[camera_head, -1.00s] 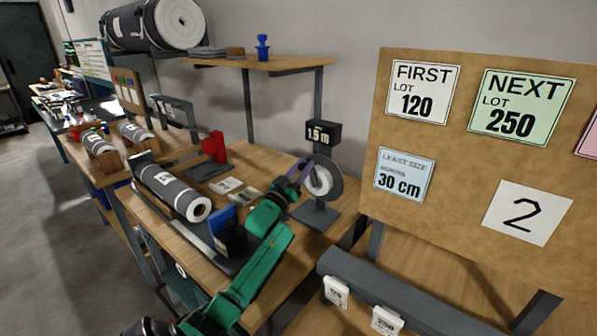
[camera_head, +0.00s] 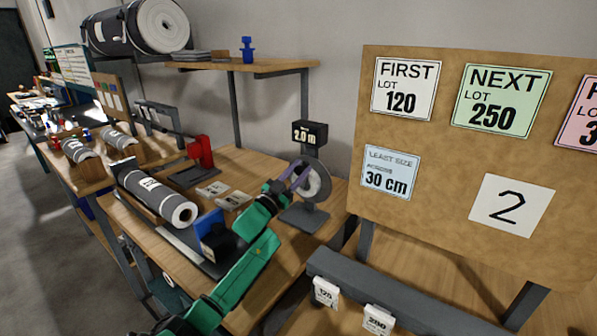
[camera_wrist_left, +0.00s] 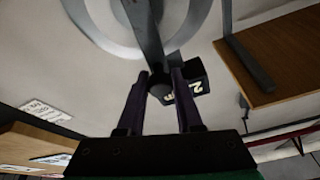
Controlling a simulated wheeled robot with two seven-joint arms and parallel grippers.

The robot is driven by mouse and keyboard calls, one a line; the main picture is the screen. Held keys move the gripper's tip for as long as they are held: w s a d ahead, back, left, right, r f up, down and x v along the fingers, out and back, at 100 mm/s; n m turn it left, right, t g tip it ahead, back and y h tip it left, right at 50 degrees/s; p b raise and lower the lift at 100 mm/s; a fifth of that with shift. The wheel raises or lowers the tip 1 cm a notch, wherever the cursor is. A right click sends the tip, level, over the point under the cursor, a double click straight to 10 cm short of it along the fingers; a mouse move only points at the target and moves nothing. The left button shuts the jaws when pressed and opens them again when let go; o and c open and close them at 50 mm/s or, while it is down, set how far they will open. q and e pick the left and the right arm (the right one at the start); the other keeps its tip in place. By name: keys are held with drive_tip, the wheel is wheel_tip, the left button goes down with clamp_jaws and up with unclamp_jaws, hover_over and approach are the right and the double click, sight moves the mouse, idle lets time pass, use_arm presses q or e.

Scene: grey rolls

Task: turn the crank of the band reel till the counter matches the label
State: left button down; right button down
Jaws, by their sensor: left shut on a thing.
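The band reel (camera_head: 318,182) is a grey and white disc on a dark stand on the bench. Its black counter box (camera_head: 310,134) stands above the disc and reads 2.0 m. My left gripper (camera_head: 290,182) comes in on a green arm and is shut on the crank at the reel's left side. In the left wrist view, the dark crank handle (camera_wrist_left: 160,86) sits between my two fingers, in front of the reel disc (camera_wrist_left: 105,22). The counter (camera_wrist_left: 190,88) is partly hidden there. Small labels (camera_head: 213,189) lie on the bench, too small to read. My right gripper is out of view.
A grey roll (camera_head: 155,196) lies left of my arm, near a blue block (camera_head: 209,228). A red device (camera_head: 201,150) stands behind. A board (camera_head: 420,218) at right carries signs: FIRST LOT 120, NEXT LOT 250, LEAST SIZE 30 cm and 2. A rail (camera_head: 400,290) is below it.

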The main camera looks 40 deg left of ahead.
use_arm(q)
drive_tip(key=shift+f, duration=0.3)
drive_tip(key=c, duration=0.7)
unclamp_jaws()
drive_tip(key=shift+o, duration=0.6)
drive_tip(key=shift+r, duration=0.15)
drive_tip(key=b+v, duration=0.1)
drive_tip(key=v, duration=1.3)
drive_tip(key=shift+s+b, duration=0.3)
